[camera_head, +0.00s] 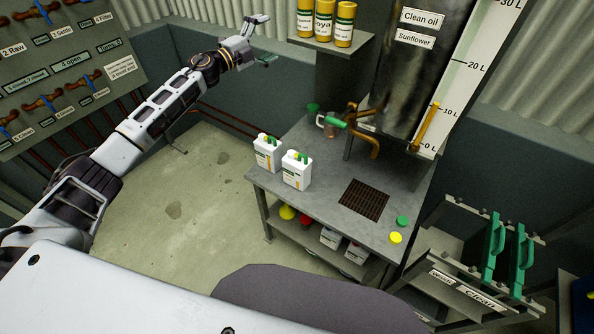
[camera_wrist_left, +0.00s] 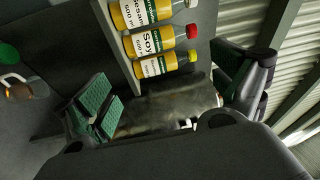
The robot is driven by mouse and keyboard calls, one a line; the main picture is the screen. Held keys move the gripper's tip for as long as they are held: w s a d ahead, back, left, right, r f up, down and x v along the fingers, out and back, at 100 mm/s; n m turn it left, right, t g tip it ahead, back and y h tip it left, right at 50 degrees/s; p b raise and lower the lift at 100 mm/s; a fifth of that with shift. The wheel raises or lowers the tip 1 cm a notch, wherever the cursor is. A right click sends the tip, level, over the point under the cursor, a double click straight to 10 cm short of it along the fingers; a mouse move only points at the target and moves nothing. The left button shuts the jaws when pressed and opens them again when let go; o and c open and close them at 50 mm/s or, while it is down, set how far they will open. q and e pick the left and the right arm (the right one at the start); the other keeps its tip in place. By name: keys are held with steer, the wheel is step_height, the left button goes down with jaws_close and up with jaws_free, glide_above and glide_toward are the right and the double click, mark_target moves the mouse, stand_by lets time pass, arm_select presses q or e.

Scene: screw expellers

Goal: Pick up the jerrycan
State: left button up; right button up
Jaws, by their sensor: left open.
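Two white jerrycans with green handles and printed labels stand upright side by side on the grey metal table (camera_head: 325,200), the left jerrycan (camera_head: 267,155) at its left corner and the right jerrycan (camera_head: 296,172) beside it. My left gripper (camera_head: 266,40) is open and empty, raised well above and behind them, near the bottle shelf. Its green-padded fingers (camera_wrist_left: 170,92) are spread in the left wrist view, with nothing held between them. The jerrycans are not seen in the left wrist view. My right gripper is not in view.
Oil bottles (camera_head: 325,20) stand on a shelf (camera_head: 318,42) close to my left gripper. The floor at left is clear.

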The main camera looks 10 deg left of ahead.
arm_select(q)
steer(key=s+d+f+m+g+h, duration=0.1)
steer(key=s+d+f+m+g, duration=0.25)
steer(key=s+d+g, duration=0.4)
steer(key=s+d+f+m+g+h, duration=0.1)
steer(key=s+d+f+m+g, duration=0.3)
steer(key=s+d, duration=0.55)
steer(key=s+a+f+n+g+y, duration=0.5)
steer(key=s+a+f+n+y, duration=0.2)
steer(key=s+f+n, duration=0.3)
steer(key=shift+s+a+n+y, duration=0.15)
steer(key=shift+s+n+y, duration=0.2)
steer(key=shift+s+y, duration=0.25)
steer(key=shift+n, duration=0.4)
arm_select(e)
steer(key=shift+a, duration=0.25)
